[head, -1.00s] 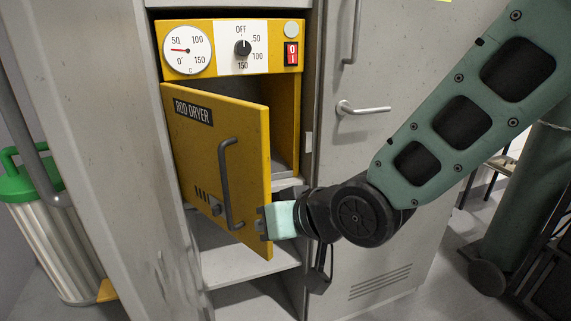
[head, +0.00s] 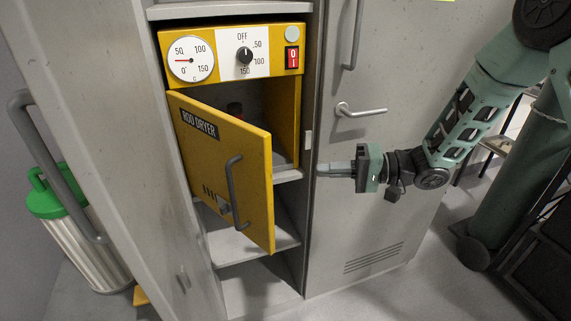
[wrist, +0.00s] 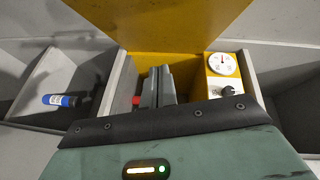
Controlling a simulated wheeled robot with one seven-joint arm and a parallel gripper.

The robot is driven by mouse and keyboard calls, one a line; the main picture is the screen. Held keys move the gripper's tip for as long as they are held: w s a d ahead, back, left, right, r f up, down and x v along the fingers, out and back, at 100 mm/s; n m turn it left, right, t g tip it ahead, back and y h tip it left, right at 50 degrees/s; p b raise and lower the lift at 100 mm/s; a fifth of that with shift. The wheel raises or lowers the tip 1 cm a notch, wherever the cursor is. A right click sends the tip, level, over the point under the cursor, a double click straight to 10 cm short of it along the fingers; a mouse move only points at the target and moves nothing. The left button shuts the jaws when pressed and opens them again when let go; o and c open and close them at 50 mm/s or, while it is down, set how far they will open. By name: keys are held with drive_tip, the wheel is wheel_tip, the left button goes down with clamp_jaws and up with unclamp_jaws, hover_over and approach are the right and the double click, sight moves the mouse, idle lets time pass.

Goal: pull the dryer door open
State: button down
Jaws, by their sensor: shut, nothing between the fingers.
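The yellow rod dryer (head: 231,55) sits in a cabinet bay, and its door (head: 222,165) stands partly open, swung out toward the left. The grey bar handle (head: 234,192) is on the door's outer face, near its free edge. My gripper (head: 320,169) is to the right of the door's free edge, apart from it. Its fingers are together and point left, with nothing between them. In the wrist view the shut fingers (wrist: 158,88) show in front of the dryer's opening, and the yellow door (wrist: 165,20) fills the top. Part of the dryer's inside is hidden by the door.
A closed grey locker door with a lever handle (head: 360,110) is behind my gripper. An open grey locker door (head: 105,130) stands at the left. A bin with a green lid (head: 60,195) is beyond it. Shelves (head: 255,240) lie below the dryer.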

drive_tip(key=s+d+g+y, duration=0.1)
drive_tip(key=s+d+g, duration=0.1)
drive_tip(key=d+g, duration=0.1)
drive_tip(key=s+a+p, duration=0.3)
drive_tip(key=a+p, duration=0.2)
drive_tip(key=a, duration=0.7)
drive_tip(key=shift+s+a+r+m, duration=0.15)
drive_tip(key=shift+s+r+m, duration=0.05)
drive_tip(key=shift+r+m, duration=0.1)
drive_tip(key=s+a, duration=0.6)
drive_tip(key=shift+a+p, duration=0.3)
drive_tip(key=shift+a, duration=0.05)
